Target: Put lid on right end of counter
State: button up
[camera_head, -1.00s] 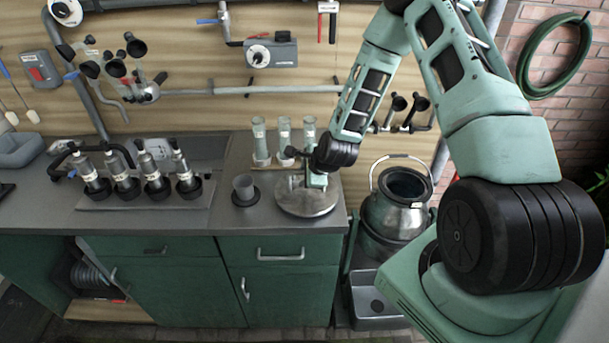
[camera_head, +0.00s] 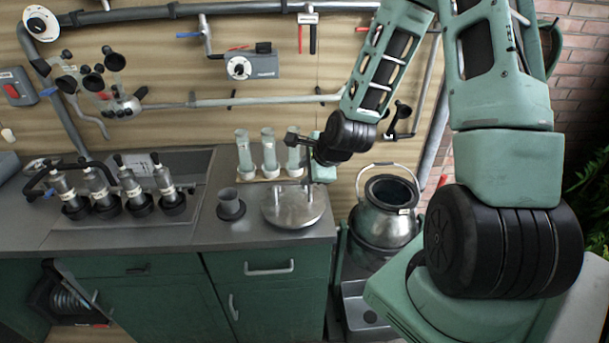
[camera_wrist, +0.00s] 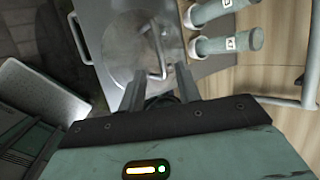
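The lid (camera_head: 280,211) is a round grey metal disc with a raised bar handle. It lies flat on the right end of the counter (camera_head: 205,232), close to the front edge. In the wrist view the lid (camera_wrist: 118,58) and its handle (camera_wrist: 155,50) show beyond my fingertips. My gripper (camera_wrist: 160,72) has its two dark fingers spread apart with no lid between them. In the head view my gripper (camera_head: 310,174) is just above the lid's right side; the wrist partly hides its fingers.
Several clear cylinders (camera_head: 268,152) stand in a rack behind the lid. A metal churn (camera_head: 385,212) with an open mouth stands right of the counter. Bottle-like teat cups (camera_head: 130,188) stand farther left.

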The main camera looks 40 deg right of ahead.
jog(key=s+a+r+n+g+y, duration=0.1)
jog(key=s+a+r+n, duration=0.15)
jog(key=a+n, duration=0.35)
jog(key=s+a+r+n+g, duration=0.2)
jog(key=s+a+n, duration=0.1)
jog(key=a+n, duration=0.3)
jog(key=s+a+r+n+g+y, duration=0.1)
jog(key=s+a+r+n, duration=0.15)
jog(key=a+n, duration=0.35)
jog(key=s+a+r+n+g, duration=0.1)
jog(key=s+a+r+n, duration=0.2)
jog(key=s+n, duration=0.3)
jog(key=s+a+r+n+g+h, duration=0.1)
jog(key=s+a+n, duration=0.4)
jog(key=s, duration=0.5)
notch_tip(320, 180, up, 2)
jog(key=shift+r+n+g+h, duration=0.1)
jog(key=shift+n+g+h, duration=0.2)
jog(key=shift+n+g, duration=0.65)
jog(key=shift+n+t, duration=0.25)
